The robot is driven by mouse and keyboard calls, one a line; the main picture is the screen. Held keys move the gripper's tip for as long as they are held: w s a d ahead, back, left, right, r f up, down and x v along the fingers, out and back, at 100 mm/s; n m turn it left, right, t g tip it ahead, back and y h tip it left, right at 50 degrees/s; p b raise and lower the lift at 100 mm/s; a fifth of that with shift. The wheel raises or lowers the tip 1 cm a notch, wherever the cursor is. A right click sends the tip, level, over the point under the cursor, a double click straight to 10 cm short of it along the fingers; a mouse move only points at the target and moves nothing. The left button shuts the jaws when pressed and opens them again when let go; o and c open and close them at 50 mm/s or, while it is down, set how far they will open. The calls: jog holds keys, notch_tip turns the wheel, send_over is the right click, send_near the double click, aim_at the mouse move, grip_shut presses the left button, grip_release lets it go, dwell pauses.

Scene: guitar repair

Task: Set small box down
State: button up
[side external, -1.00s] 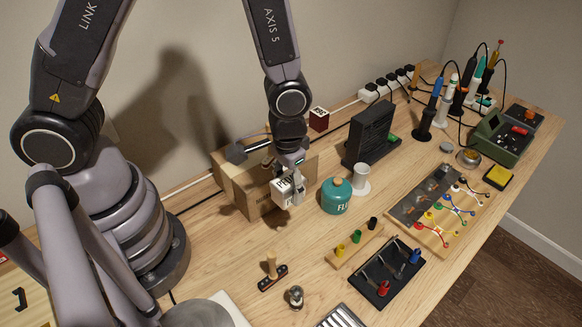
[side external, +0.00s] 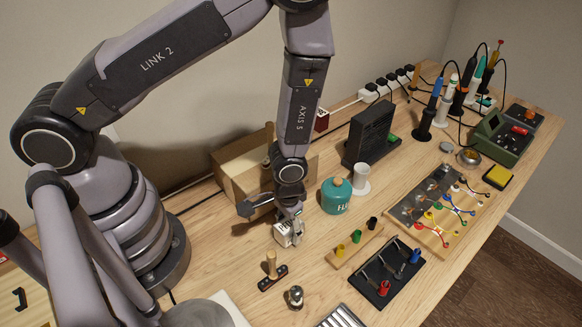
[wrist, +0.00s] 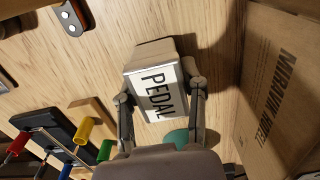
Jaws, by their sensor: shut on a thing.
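The open cardboard box (side external: 242,178) stands behind my gripper. A teal flask (side external: 336,197) is close on the right, with a white cylinder (side external: 361,178) beyond it. A stamp-like tool with a wooden handle (side external: 271,266) lies in front. Bare wood lies to the left.

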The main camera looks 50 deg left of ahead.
jog(key=o, duration=1.2)
jog(key=shift+f, duration=0.1)
